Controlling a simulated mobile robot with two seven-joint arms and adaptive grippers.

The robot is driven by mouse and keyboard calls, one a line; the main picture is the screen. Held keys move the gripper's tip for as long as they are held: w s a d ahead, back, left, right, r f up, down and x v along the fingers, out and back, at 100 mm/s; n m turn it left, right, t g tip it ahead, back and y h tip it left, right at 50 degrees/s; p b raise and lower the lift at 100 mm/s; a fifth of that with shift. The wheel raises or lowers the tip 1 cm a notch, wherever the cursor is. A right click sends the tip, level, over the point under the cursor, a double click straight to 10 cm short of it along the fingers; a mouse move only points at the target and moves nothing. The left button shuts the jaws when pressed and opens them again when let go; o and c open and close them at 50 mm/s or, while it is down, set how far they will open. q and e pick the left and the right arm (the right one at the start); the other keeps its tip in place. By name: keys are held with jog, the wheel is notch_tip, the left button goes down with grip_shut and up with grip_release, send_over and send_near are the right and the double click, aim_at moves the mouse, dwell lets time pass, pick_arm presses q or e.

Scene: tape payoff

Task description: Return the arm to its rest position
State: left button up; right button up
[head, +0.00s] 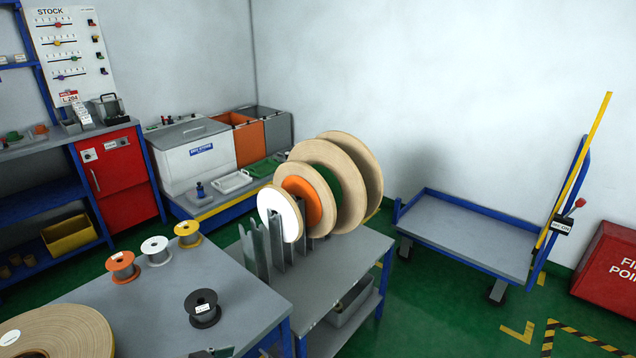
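Several large tape reels stand upright in a row in metal slotted uprights (278,245) on a grey cart (335,268). The front reel has a white face (281,213), the one behind it an orange face (302,202), and the one after that a green face (330,190). A large plain tan reel (370,170) is at the back. Whether anything of mine is hidden below the bottom edge cannot be told.
A grey table (225,275) holds orange (122,266), white (156,250), yellow (188,234) and black (203,308) spools and a big tan roll (60,330). A small cut-off grey-green piece (212,352) shows at the bottom edge. A blue trolley (465,235) stands right.

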pick_arm(q)
jog(key=s+a+f+n+t+y, duration=0.1)
jog(key=s+a+f+t+y, duration=0.1)
jog(key=s+f, duration=1)
jog(key=a+y, duration=0.1)
jog(key=a, duration=0.1)
jog(key=shift+s+a+t+y, duration=0.15)
jog(key=shift+a+t+y, duration=0.15)
